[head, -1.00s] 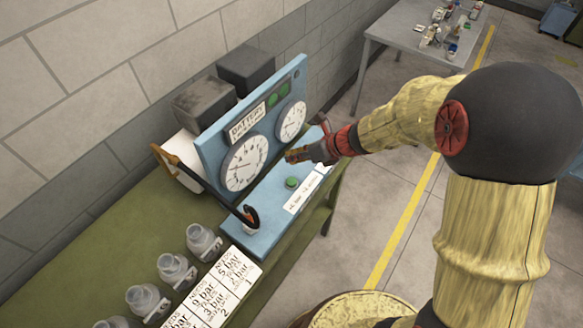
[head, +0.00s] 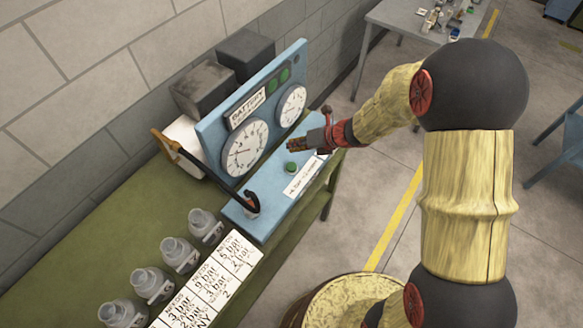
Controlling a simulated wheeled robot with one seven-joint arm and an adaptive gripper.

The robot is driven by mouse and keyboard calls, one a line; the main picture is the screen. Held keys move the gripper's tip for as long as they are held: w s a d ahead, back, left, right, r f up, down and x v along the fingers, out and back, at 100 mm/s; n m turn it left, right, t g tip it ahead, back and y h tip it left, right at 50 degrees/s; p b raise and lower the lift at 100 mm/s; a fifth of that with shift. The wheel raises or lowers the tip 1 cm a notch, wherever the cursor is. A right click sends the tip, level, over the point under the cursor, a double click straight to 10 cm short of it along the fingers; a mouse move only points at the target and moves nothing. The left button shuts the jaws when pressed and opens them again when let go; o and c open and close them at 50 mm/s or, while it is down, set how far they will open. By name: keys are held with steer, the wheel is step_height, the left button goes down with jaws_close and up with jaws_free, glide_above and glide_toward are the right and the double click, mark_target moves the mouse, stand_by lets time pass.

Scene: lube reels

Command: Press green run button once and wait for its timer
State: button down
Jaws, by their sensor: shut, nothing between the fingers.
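The green run button (head: 291,168) sits on the flat blue base (head: 268,190) of the panel, beside a white label (head: 303,178). My gripper (head: 291,147) is shut and empty. In the picture its tips are just above the button, and they look apart from it. The upright blue panel (head: 212,143) carries two white dials, a large one (head: 245,148) and a smaller one (head: 292,106). Two dark green lamps or windows (head: 278,82) sit near its top right. I cannot make out a timer reading.
A black hose (head: 205,176) with an orange handle (head: 163,143) curves in front of the panel. Dark boxes (head: 203,92) are behind the panel. A grey table (head: 400,17) stands at the back.

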mark_target(293, 165)
steer(key=shift+f+b, duration=2.75)
steer(key=shift+f, duration=0.75)
steer(key=shift+f, duration=0.15)
steer(key=shift+f, duration=0.3)
steer(key=shift+f+b, duration=0.5)
steer(key=shift+b, duration=0.05)
steer(key=shift+r, duration=0.15)
steer(key=shift+r+p, duration=0.85)
steer(key=shift+p, duration=0.05)
step_height(293, 165, up, 5)
steer(key=p, duration=0.4)
steer(key=shift+p, duration=0.3)
